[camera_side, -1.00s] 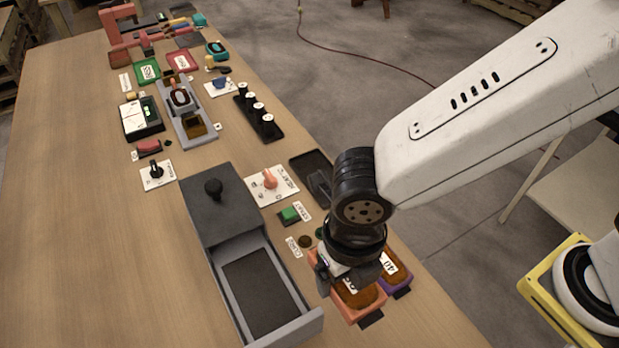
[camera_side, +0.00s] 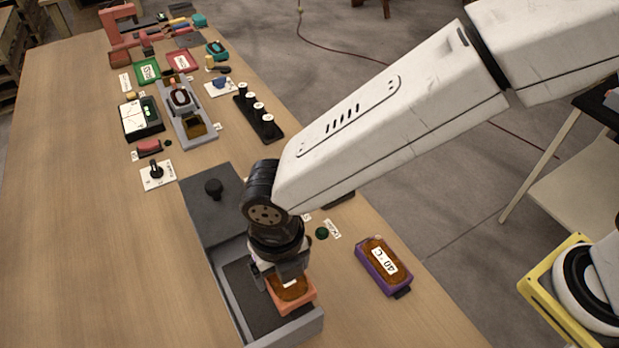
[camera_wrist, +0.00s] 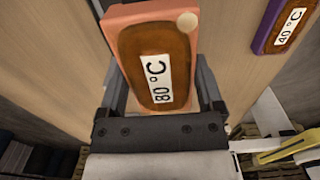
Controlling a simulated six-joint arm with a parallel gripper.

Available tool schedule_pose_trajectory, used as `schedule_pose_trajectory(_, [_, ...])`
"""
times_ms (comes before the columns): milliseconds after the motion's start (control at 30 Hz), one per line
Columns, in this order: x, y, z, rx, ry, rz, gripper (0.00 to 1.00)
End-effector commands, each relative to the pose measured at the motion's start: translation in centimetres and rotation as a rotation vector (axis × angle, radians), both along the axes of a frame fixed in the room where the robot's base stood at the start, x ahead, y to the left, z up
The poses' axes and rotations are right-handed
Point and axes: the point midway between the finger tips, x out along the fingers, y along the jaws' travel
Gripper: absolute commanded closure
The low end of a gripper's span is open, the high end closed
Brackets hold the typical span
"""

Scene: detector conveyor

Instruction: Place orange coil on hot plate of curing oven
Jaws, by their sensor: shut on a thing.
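The orange coil (camera_side: 300,299) is an orange block with a brown top; in the wrist view it (camera_wrist: 152,60) carries a white label reading 80 °C. My gripper (camera_side: 281,280) is shut on it, with a finger at each side in the wrist view (camera_wrist: 162,100). The curing oven is a dark grey box (camera_side: 207,222) with a black knob and a pulled-out drawer. The dark hot plate (camera_side: 247,296) lies in the drawer. The coil is over the drawer's front right part. I cannot tell whether it touches the plate or the drawer wall.
A purple coil (camera_side: 383,262) marked 40 °C lies on the table to the right, also in the wrist view (camera_wrist: 283,22). A dial plate (camera_side: 157,174) stands left of the oven. Several fixtures and a black rack (camera_side: 258,117) are farther back. The table's left side is clear.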

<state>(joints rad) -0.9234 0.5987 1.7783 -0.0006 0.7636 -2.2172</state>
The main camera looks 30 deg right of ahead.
Motion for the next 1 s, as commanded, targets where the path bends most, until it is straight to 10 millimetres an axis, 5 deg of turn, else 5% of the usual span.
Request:
schedule_pose_trajectory(400, [2.5,2.4,-4.3,0.0,0.0,-0.001,0.93])
schedule_pose_trajectory(1000, [3.5,3.3,-6.0,0.0,0.0,0.0,0.93])
